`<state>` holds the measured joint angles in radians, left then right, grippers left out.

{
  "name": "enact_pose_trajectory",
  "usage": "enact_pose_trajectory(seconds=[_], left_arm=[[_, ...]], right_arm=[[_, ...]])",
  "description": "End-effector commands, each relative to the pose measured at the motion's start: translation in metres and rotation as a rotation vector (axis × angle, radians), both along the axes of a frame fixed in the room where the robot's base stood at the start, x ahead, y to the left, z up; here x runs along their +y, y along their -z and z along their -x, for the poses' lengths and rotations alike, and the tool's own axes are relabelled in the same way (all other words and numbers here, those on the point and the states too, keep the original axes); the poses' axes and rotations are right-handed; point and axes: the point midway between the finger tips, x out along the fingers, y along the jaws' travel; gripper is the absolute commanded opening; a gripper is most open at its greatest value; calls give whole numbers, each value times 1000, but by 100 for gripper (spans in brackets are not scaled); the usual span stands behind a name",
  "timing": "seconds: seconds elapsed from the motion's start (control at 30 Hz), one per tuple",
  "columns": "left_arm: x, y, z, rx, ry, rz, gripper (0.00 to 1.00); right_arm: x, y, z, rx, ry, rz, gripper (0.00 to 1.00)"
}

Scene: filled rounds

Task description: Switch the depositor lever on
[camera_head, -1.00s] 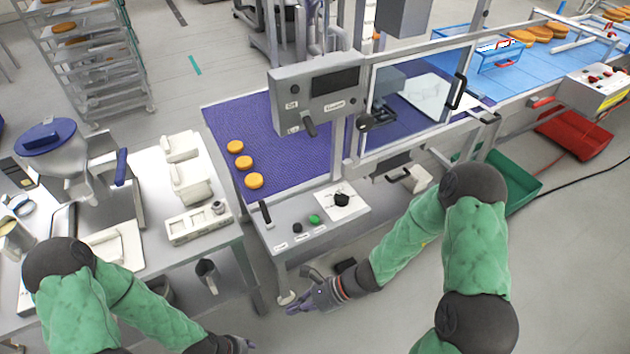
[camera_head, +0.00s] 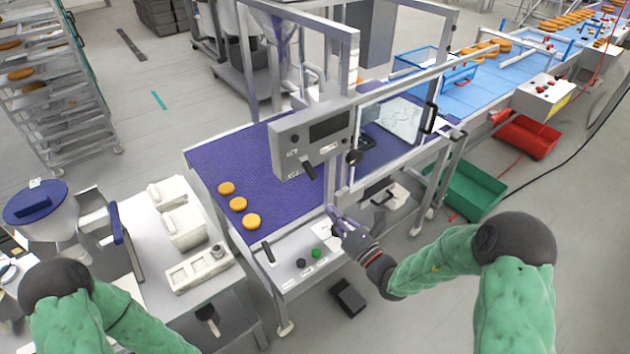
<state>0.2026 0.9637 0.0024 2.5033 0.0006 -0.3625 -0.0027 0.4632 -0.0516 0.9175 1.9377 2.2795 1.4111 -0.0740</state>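The grey control box (camera_head: 290,147) hangs on the machine frame above the purple belt. A dark lever (camera_head: 309,171) sticks out of its front face and points down and to the right. The labels on the box are too small to read. My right gripper (camera_head: 334,219) is below and right of the lever, apart from it, above the lower control panel. Its purple fingers look spread, with nothing between them. It hides part of the lower panel. My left gripper is out of view; only part of that arm shows at the lower left.
The lower panel (camera_head: 285,277) carries a black switch, a black button and a green button. Several round cakes (camera_head: 238,205) lie on the purple belt (camera_head: 217,160). A clear guard (camera_head: 398,122) with a black handle stands right of the box. A green crate (camera_head: 478,190) sits on the floor.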

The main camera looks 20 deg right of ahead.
Motion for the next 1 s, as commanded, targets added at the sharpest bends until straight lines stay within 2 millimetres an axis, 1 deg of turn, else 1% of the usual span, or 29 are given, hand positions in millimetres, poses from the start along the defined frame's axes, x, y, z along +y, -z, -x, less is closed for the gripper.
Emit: enact_pose_trajectory(seconds=[0.23,0.37,0.47,0.7,0.9,0.97,1.0], left_arm=[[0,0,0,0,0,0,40],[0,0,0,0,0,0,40],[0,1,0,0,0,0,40],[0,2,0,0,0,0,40],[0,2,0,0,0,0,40],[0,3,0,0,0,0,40],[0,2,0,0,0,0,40]], right_arm=[[1,1,0,1,-2,1,0],[3,-1,-7,1,-5,1,0],[8,-3,-18,1,-6,0,0],[23,-11,-57,-1,-8,1,0],[32,-16,-85,1,-5,1,0],[36,-18,-93,0,-7,2,0],[34,-23,-92,-1,-4,2,0]])
